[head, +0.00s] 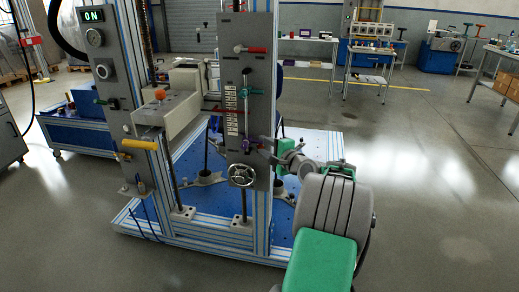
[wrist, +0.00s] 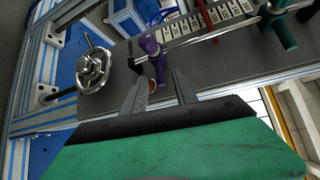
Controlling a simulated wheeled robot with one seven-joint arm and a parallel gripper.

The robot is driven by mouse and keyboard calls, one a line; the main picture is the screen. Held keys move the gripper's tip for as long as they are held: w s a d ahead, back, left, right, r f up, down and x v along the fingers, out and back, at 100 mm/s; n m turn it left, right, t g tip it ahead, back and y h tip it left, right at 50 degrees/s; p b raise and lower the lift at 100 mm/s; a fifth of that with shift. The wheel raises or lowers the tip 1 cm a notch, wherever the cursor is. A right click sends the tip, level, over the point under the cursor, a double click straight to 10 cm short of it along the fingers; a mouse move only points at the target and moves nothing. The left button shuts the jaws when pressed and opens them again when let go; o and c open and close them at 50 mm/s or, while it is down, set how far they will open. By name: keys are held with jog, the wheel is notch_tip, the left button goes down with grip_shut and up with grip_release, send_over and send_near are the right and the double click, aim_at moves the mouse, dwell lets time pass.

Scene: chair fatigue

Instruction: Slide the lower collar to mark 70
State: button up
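The lower collar (head: 247,146) is purple and sits on a rod beside the scale strip, near the strip's bottom end. It also shows in the wrist view (wrist: 151,46), with its stem reaching toward the gap between my fingertips. My gripper (wrist: 161,79) is open, with its two fingers apart and close to the collar; I cannot tell whether either touches it. My gripper also shows in the head view (head: 271,149), just right of the collar. A teal upper collar (head: 247,92) sits higher on the rod.
A metal handwheel (head: 241,174) is on the panel below the lower collar; it also shows in the wrist view (wrist: 94,69). A red lever (head: 250,50) is above the scale. A yellow handle (head: 139,144) is on the left. The floor to the right is open.

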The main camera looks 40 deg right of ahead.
aim_at(259, 142)
jog(key=w, duration=0.3)
jog(key=shift+w+d+f, duration=0.2)
jog(key=shift+w+f, duration=0.05)
jog(key=shift+w, duration=0.15)
grip_shut()
dwell(1.1)
